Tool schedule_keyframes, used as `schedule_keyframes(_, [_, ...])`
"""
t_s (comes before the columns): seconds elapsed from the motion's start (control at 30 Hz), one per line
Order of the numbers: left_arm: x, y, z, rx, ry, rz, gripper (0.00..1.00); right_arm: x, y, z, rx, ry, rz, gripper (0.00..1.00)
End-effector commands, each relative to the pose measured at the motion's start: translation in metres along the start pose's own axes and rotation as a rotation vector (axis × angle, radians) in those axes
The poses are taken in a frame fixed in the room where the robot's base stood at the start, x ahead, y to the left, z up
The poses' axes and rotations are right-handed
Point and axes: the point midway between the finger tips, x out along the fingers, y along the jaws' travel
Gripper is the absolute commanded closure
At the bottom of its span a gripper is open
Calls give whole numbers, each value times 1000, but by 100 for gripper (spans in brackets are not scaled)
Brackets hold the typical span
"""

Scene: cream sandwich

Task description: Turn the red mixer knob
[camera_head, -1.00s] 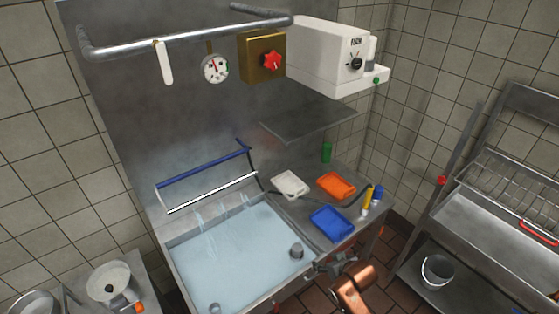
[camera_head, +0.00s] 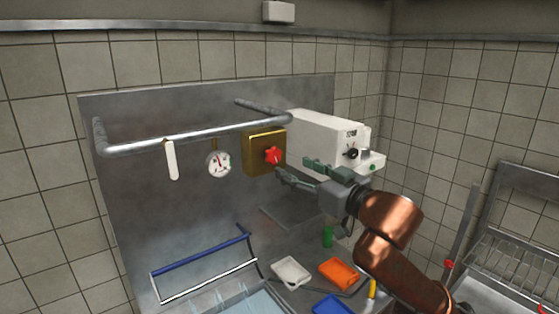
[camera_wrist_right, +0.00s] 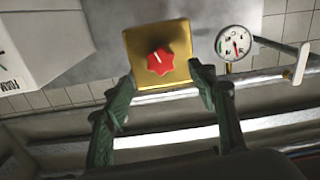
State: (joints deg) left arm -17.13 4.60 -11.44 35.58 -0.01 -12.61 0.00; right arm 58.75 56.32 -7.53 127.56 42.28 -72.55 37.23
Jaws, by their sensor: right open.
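The red mixer knob (camera_head: 272,156) is star-shaped and sits on the front of a gold box (camera_head: 257,140) on the steel back panel. My right gripper (camera_head: 291,170) is raised just to the right of the knob, its fingers pointing left toward it. In the right wrist view the red knob (camera_wrist_right: 160,62) and its gold plate (camera_wrist_right: 178,35) lie ahead, between and beyond the two green fingers (camera_wrist_right: 160,95). The gripper is open and empty, and no contact with the knob shows. My left gripper is in no view.
A white machine (camera_head: 325,135) with a black dial is close to the right of the gold box. A round gauge (camera_head: 219,163) and a white handle (camera_head: 172,160) hang to the left, under a steel pipe (camera_head: 190,131). Trays lie on the counter below.

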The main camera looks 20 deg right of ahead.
Motion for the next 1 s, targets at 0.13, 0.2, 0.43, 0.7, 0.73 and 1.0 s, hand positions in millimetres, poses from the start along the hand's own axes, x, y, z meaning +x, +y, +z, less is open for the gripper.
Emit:
schedule_keyframes(0.13, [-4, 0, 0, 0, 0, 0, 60, 13, -1, -5, 3, 3, -2, 47])
schedule_keyframes(0.2, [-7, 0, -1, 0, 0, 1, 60, 24, -1, -4, 3, 2, -3, 47])
schedule_keyframes(0.43, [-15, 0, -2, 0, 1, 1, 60, 59, -1, -5, 3, 3, -2, 47])
schedule_keyframes(0.7, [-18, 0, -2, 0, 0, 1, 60, 76, 0, -4, 1, 4, -1, 47])
schedule_keyframes(0.73, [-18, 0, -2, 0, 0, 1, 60, 76, 0, -3, 1, 4, -1, 47])
schedule_keyframes(1.0, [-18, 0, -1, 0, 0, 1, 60, 76, 0, -3, 0, 4, 0, 53])
